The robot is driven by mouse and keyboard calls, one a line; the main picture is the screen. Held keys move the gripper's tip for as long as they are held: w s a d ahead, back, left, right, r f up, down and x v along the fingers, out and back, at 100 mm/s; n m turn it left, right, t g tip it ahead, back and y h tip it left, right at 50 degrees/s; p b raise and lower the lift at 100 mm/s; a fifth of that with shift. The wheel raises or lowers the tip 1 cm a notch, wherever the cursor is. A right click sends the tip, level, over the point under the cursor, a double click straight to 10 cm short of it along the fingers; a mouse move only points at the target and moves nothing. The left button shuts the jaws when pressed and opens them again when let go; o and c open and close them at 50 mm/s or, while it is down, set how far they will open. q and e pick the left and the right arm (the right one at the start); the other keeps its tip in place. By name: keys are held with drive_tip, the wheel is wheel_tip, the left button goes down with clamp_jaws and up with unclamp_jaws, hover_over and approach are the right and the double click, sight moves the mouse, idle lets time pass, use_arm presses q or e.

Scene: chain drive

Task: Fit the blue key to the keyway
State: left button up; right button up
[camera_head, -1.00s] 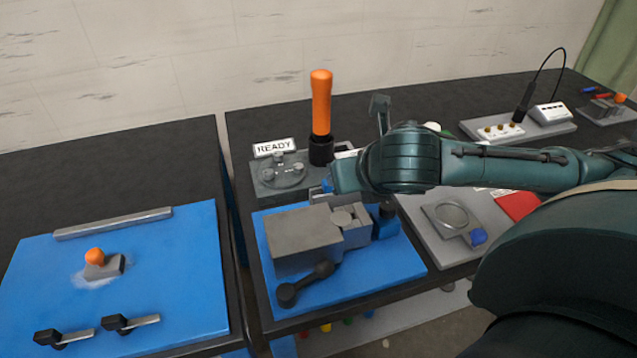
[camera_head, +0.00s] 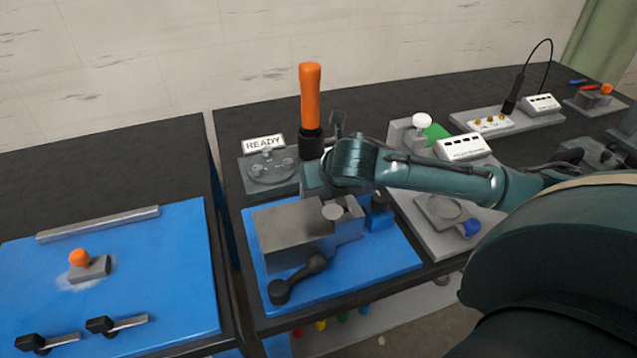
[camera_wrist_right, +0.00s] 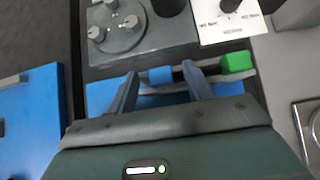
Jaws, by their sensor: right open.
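A small blue block (camera_wrist_right: 160,76), which looks like the blue key, sits on a grey rail in the right wrist view. My right gripper (camera_wrist_right: 160,70) is open, with one finger on each side of the blue block. I cannot tell whether the fingers touch it. In the head view the right hand (camera_head: 316,179) is above the back of the blue board and hides the key. I cannot make out the keyway. My left gripper is not in view.
A green block (camera_wrist_right: 237,63) lies right of the fingers on the rail. An orange-handled tool (camera_head: 310,97) stands upright behind the hand, beside a grey plate with a READY sign (camera_head: 264,143).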

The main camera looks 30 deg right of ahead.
clamp_jaws()
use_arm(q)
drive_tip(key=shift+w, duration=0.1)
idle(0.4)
